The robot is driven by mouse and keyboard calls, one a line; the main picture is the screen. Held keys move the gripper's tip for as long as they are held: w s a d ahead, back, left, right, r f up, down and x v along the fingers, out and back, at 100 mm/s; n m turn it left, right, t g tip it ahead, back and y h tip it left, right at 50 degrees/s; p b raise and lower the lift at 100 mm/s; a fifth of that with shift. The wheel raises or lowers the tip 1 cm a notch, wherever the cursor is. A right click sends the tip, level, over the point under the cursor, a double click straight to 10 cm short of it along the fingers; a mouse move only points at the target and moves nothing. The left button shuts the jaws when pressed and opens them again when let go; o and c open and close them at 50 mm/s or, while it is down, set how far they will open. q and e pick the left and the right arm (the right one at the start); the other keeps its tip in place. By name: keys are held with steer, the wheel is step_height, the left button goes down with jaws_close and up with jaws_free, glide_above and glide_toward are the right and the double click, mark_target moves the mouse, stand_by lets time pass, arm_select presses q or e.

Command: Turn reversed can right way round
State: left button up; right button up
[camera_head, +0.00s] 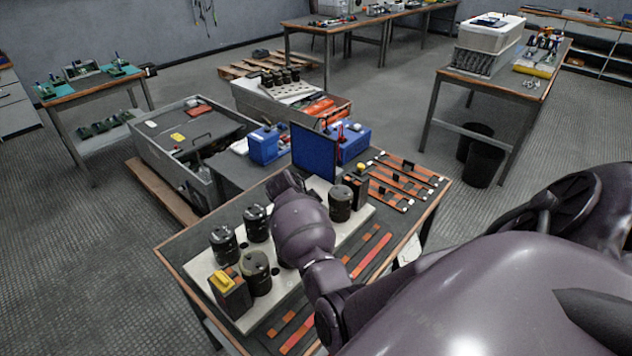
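Several black capacitor cans stand upright on a pale board on the near bench: one at the left (223,245), one behind it (256,223), one in front (256,274) with a duller, olive-tinted top, and one at the right (340,204). Their terminal markings are too small to tell which is reversed. My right arm reaches in from the lower right across the board's middle. Its dark hand (286,184) is beyond the wrist, its fingers hidden, so I cannot see what it holds. The arm covers the board's middle. My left gripper is not in view.
A yellow-topped black box (230,294) stands at the board's front left corner, another dark box (356,186) at its right. Orange bars (372,257) lie in front of the board. A blue panel (314,152) stands behind it. Copper-coloured strips (405,182) lie at the bench's right end.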

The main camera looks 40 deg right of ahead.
stand_by(0.8)
steer(key=o, duration=1.3)
steer(key=shift+f, duration=0.1)
steer(key=v, duration=0.7)
steer(key=shift+a+r+p, duration=0.15)
steer(key=shift+r+p, duration=0.15)
steer(key=shift+p, duration=0.05)
